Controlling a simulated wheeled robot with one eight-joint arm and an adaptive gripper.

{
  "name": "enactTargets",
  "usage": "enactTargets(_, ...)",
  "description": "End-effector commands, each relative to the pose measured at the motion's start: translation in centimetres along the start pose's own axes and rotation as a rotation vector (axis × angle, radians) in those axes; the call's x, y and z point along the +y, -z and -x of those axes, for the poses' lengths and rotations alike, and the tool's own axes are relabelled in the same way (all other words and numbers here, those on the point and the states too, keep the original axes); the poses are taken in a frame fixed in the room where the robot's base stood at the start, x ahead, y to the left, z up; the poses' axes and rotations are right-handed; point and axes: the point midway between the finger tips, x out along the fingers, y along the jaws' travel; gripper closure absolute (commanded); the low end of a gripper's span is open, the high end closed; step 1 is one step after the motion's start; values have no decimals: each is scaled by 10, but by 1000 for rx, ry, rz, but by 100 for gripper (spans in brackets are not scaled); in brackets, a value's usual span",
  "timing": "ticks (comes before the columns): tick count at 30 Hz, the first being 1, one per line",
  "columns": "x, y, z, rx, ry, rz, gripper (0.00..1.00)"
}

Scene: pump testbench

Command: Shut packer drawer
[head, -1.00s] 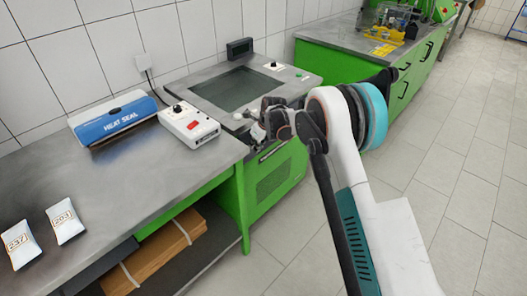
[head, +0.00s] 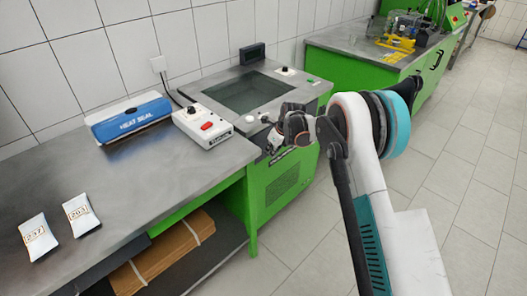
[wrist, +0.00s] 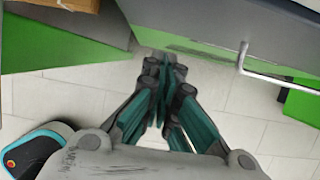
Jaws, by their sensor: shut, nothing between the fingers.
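The packer (head: 270,190) is a green cabinet with a grey top and a dark window (head: 250,92), right of the bench. In the wrist view a grey panel (wrist: 210,20) with a pale bar handle (wrist: 252,70) spans the top right; it appears to be the packer's drawer. How far it stands out is not clear. My gripper (wrist: 166,75) is shut and empty, its fingertips close below the panel's lower edge, left of the handle. I cannot tell whether they touch. In the head view my gripper (head: 275,138) is at the packer's front, and my wrist hides part of that front.
The bench (head: 180,165) carries a blue heat sealer (head: 128,120), a white control box (head: 205,124) and two white pouches (head: 82,215). Flat cardboard (head: 165,255) lies on the shelf below. Another green cabinet (head: 360,75) stands behind. Tiled floor at right is clear.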

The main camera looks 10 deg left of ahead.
Motion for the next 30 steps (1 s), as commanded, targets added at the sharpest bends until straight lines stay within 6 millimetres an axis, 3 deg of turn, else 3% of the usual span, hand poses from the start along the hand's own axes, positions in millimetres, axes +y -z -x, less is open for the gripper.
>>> enactTargets(12,-1,2,81,2,0,0,100)
enactTargets(25,-2,3,107,2,3,14,100)
enactTargets(30,-3,9,150,-1,29,134,100)
